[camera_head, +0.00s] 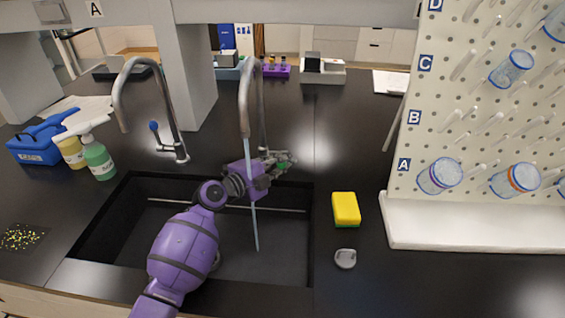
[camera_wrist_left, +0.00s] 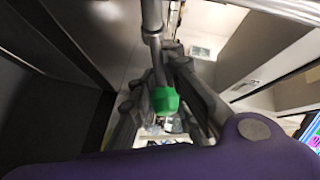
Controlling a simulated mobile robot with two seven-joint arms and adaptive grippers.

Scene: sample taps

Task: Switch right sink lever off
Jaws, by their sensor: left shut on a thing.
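The right sink tap (camera_head: 245,95) is a tall curved metal spout, and a blue stream of water (camera_head: 251,200) runs from it into the black sink (camera_head: 160,232). Its lever has a green knob (camera_wrist_left: 166,101), seen large in the left wrist view. My left gripper (camera_head: 284,163) reaches over the sink, past the water stream, to the base of the right tap. Its fingers are shut around the lever's green end and partly hide it in the head view. The left sink tap (camera_head: 122,92) has a blue-knobbed lever (camera_head: 155,128) and shows no water. My right gripper is not in view.
A yellow sponge (camera_head: 345,208) and a grey piece (camera_head: 345,258) lie right of the sink. A pegboard (camera_head: 480,120) with beakers stands farther right. Left of the sink are a green spray bottle (camera_head: 98,158) and a blue toolbox (camera_head: 36,143). An overhead shelf edge crosses the top.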

